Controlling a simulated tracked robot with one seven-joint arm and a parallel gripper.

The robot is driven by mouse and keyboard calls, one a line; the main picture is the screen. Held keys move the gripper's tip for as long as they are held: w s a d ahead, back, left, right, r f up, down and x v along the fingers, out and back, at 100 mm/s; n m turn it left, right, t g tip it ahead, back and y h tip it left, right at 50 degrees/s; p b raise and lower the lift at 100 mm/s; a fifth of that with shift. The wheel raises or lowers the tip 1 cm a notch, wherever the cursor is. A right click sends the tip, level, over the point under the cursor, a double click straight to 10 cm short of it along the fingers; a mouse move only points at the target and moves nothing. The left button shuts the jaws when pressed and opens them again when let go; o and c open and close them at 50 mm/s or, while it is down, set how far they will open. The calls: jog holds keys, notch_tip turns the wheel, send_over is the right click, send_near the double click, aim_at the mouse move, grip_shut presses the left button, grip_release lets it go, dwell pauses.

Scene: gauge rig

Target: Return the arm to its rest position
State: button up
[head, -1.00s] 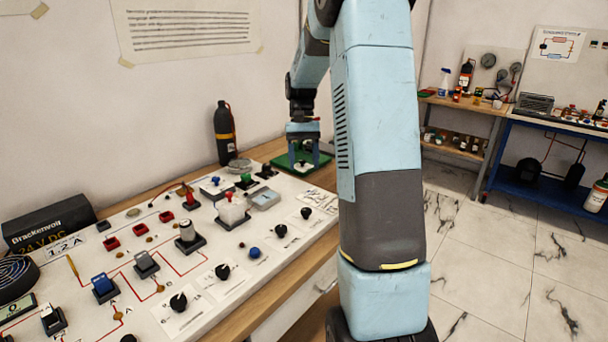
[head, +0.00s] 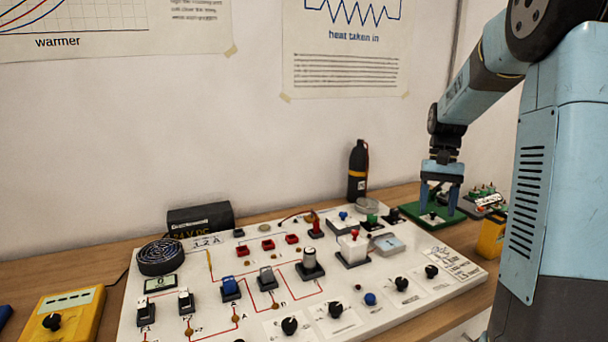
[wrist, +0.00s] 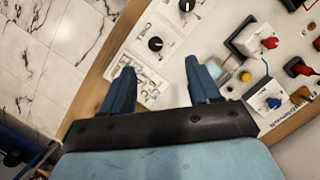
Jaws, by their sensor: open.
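My gripper (head: 441,198) hangs fingers-down at the right end of the bench, over or just in front of a green board (head: 425,216). Its two blue fingers are apart, with nothing seen between them. In the wrist view my gripper (wrist: 160,88) is also open and empty, with the edge of the white panel and a printed label beyond the fingertips. My light-blue arm is raised and bent, running from the right side of the head view up and then down to the gripper. Whether the fingertips touch the green board cannot be told.
The white control panel (head: 215,318) with knobs and switches fills the bench left of my gripper. A black bottle (head: 357,172) stands behind it near the wall. A yellow meter (head: 492,238) is close on the right, another yellow meter (head: 62,318) at far left. Tiled floor (wrist: 45,60) lies beyond the bench edge.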

jog(key=s+a+r+n+t, duration=0.1)
jog(key=s+a+r+t, duration=0.1)
jog(key=s, duration=0.6)
jog(key=s+a+r+n+t, duration=0.1)
jog(key=s+a+r+t, duration=0.2)
jog(key=s+a, duration=0.3)
jog(key=s+a+r+n+t+h, duration=0.1)
jog(key=s+a+r+t, duration=0.1)
jog(key=s, duration=0.8)
jog(key=shift+a+r+n+t, duration=0.2)
jog(key=shift+a+n+t, duration=0.2)
jog(key=shift+a+t, duration=0.45)
